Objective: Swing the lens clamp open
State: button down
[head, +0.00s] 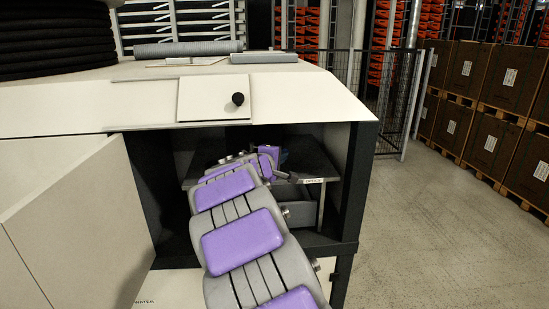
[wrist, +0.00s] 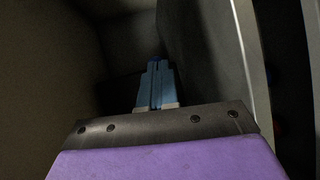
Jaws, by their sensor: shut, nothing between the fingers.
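My gripper (wrist: 157,65) shows in the wrist view with its two blue fingers pressed together and nothing between them. It points into a dark space inside the open cabinet (head: 367,150). In the head view my purple and grey arm reaches into this cabinet and hides much of its inside, and the fingers cannot be made out clearly. A small dark lever-like part (head: 287,176) shows by the shelf edge, just right of my arm. I cannot tell whether it belongs to the lens clamp. The clamp is not clearly seen in either view.
The cabinet door (head: 75,215) stands open at the left. A pale flap with a black knob (head: 238,99) is above the opening. A shelf with a small label (head: 313,181) is inside. Boxes on pallets (head: 490,140) stand at the right. The floor (head: 430,230) between is clear.

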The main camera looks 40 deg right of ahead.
aim_at(286, 150)
jog(key=shift+w+a+r, duration=0.1)
jog(key=shift+w+a, duration=0.05)
jog(key=shift+w, duration=0.1)
jog(key=shift+a+r, duration=0.15)
jog(key=shift+a, duration=0.25)
jog(key=shift+d, duration=0.35)
jog(key=d+b, duration=0.1)
jog(key=d+f+t+b, duration=0.1)
jog(key=shift+d+n+b, duration=0.2)
jog(key=shift+n+b, duration=0.1)
jog(key=shift+n, duration=0.1)
jog(key=t+b, duration=0.1)
jog(key=d+n+t+y+b, duration=0.1)
jog(key=b, duration=0.1)
jog(key=shift+w+r+n+y, duration=0.1)
jog(key=shift+w+n+y, duration=0.1)
jog(key=shift+n+y, duration=0.1)
jog(key=shift+w+d+r+n+t, duration=0.3)
jog(key=shift+w+d, duration=0.1)
jog(key=shift+w, duration=0.05)
jog(key=shift+d, duration=0.2)
jog(key=shift+a, duration=0.1)
